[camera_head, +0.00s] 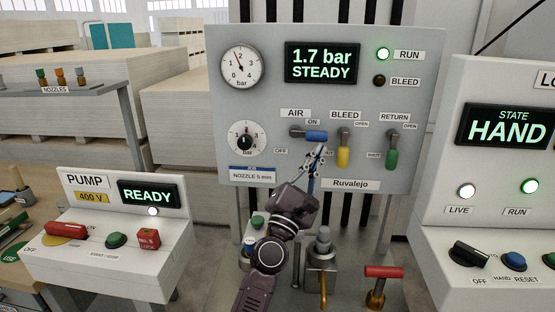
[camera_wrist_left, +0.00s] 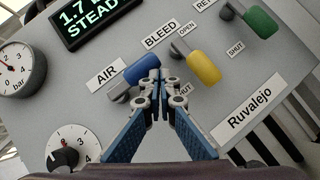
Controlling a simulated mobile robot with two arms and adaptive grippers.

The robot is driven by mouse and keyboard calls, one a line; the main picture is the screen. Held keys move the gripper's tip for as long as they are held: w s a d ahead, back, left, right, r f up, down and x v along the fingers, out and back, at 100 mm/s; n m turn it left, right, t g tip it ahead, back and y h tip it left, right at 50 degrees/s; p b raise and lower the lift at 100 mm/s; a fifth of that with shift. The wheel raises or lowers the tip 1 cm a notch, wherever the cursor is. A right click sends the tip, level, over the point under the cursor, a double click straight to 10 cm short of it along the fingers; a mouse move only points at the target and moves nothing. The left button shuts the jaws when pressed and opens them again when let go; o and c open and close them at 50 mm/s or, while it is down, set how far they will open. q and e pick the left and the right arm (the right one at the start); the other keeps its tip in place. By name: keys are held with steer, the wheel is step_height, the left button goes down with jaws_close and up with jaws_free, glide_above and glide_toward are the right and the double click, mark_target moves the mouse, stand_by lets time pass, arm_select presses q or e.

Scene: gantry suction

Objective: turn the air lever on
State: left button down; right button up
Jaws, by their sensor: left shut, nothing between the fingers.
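The air lever has a blue handle (camera_head: 315,136) on the grey panel. It lies about horizontal, reaching right from its pivot, with the ON label (camera_head: 314,122) above it and the OFF label (camera_head: 281,151) lower left. The blue handle (camera_wrist_left: 142,69) also shows in the left wrist view, partly covered by my fingertips. My left gripper (camera_head: 320,149) is shut and empty, its tips at the free right end of the handle. It also shows in the left wrist view (camera_wrist_left: 161,78); whether it touches the handle I cannot tell. My right gripper is not in view.
The yellow bleed lever (camera_head: 343,156) hangs down close right of my fingertips. The green return lever (camera_head: 392,158) hangs farther right. The display (camera_head: 321,63) reads 1.7 bar STEADY. A dial knob (camera_head: 246,138) is to the left. A red-handled valve (camera_head: 384,272) stands below.

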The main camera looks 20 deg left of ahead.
arm_select(q)
steer(key=v, duration=1.2)
steer(key=shift+f, duration=0.1)
